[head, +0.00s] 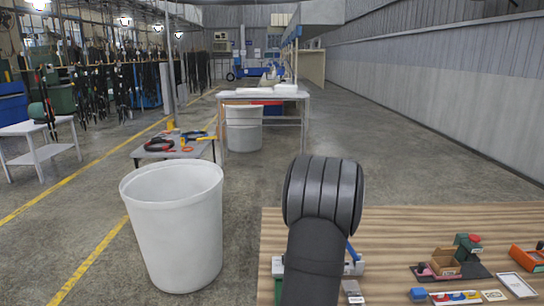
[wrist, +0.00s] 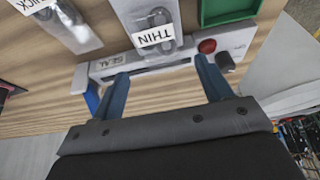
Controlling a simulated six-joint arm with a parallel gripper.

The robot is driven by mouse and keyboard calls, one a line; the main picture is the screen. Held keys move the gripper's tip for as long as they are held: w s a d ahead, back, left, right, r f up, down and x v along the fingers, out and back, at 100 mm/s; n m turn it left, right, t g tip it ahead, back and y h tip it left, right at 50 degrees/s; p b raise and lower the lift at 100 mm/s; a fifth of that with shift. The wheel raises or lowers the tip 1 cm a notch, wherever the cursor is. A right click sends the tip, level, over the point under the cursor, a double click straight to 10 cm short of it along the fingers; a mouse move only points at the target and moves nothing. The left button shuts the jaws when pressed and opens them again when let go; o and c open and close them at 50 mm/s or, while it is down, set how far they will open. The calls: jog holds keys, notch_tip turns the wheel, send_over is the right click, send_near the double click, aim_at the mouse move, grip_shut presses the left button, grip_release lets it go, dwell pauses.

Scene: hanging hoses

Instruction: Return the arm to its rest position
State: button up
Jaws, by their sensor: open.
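My arm (head: 322,205) rises at the front edge of the wooden workbench (head: 400,225) in the head view, with a dark ribbed joint on top. My gripper is hidden in that view. In the wrist view, my gripper (wrist: 160,70) has its two blue-grey fingers wide apart with nothing between them. The fingertips are close to a grey sealing device (wrist: 170,62) with a red knob and a blue handle; I cannot tell whether they touch it. The device shows partly behind my arm in the head view (head: 354,268).
Small boxes (head: 446,262) and other items sit on the bench's right side. A white bin (head: 175,230) stands left of the bench. The bench's back strip is clear.

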jog(key=x, duration=0.4)
jog(key=shift+f, duration=0.3)
jog(key=shift+w, duration=0.2)
notch_tip(320, 180, up, 4)
jog(key=shift+f, duration=0.15)
jog(key=s+d+r, duration=0.7)
jog(key=s+d, duration=0.1)
jog(key=s+d+f, duration=0.2)
jog(key=s+d, duration=0.3)
jog(key=d, duration=0.4)
jog(key=s+d+f, duration=0.1)
jog(key=s+d, duration=0.3)
jog(key=d, duration=0.5)
jog(key=w+a+f, duration=0.1)
jog(key=w+f, duration=0.1)
jog(key=w+a+f, duration=0.2)
jog(key=w, duration=0.1)
jog(key=w+a+f, duration=0.1)
jog(key=w, duration=0.1)
jog(key=shift+w+a+f, duration=0.2)
jog(key=shift+w+f, duration=0.2)
jog(key=shift+w+a+f, duration=0.3)
jog(key=shift+w+f, duration=0.15)
jog(key=shift+w, duration=0.2)
